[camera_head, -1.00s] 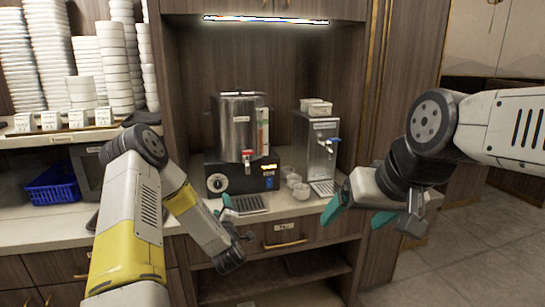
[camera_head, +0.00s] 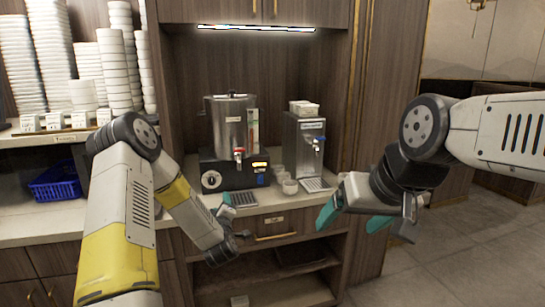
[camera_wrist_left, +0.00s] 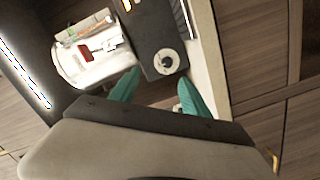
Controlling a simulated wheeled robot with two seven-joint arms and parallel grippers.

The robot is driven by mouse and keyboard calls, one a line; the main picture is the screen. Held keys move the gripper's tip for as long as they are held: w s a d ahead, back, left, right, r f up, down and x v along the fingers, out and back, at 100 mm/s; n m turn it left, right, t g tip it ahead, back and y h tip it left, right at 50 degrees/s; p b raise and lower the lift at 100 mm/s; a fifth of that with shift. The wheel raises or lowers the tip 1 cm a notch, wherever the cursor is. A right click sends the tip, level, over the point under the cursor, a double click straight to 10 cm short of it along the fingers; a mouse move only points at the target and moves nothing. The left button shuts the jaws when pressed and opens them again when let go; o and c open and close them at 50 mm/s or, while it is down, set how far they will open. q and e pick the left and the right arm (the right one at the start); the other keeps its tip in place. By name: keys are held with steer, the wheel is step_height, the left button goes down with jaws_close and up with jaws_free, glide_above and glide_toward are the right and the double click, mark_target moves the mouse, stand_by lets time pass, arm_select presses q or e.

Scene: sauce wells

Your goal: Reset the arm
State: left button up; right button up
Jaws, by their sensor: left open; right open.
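My left arm comes in from the left in the head view. Its gripper (camera_head: 228,225) is in front of the counter edge, with teal fingers apart and nothing between them. In the left wrist view the two teal fingertips (camera_wrist_left: 155,88) are spread wide, with the black heater base and its dial beyond them. My right gripper (camera_head: 350,217) is at the right, in front of the counter's right end. Its teal fingers are apart and hold nothing.
A steel urn (camera_head: 229,125) with a red tap stands on a black base (camera_head: 212,180). A steel dispenser (camera_head: 303,150) and small white cups (camera_head: 289,186) are to its right. A blue basket (camera_head: 55,184) and stacked bowls (camera_head: 115,70) are at the left. A drawer (camera_head: 275,224) is below.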

arm_select(q)
steer(key=s+d+r+m+g+h, duration=0.25)
steer(key=s+r+m, duration=0.2)
steer(key=r, duration=0.35)
steer(key=s+d+r+m+g+h, duration=0.25)
steer(key=s+r+m, duration=0.2)
steer(key=r, duration=0.25)
steer(key=s+r+m+g, duration=0.2)
steer(key=s+g, duration=0.1)
steer(key=s, duration=1.1)
steer(key=s+a+r+m+g, duration=0.1)
steer(key=s+r+m+g, duration=0.1)
steer(key=s, duration=1.2)
steer(key=shift+s+r+m+g+h, duration=0.15)
steer(key=shift+r+m+g+h, duration=0.15)
steer(key=shift+m+g, duration=0.15)
steer(key=shift+a, duration=0.1)
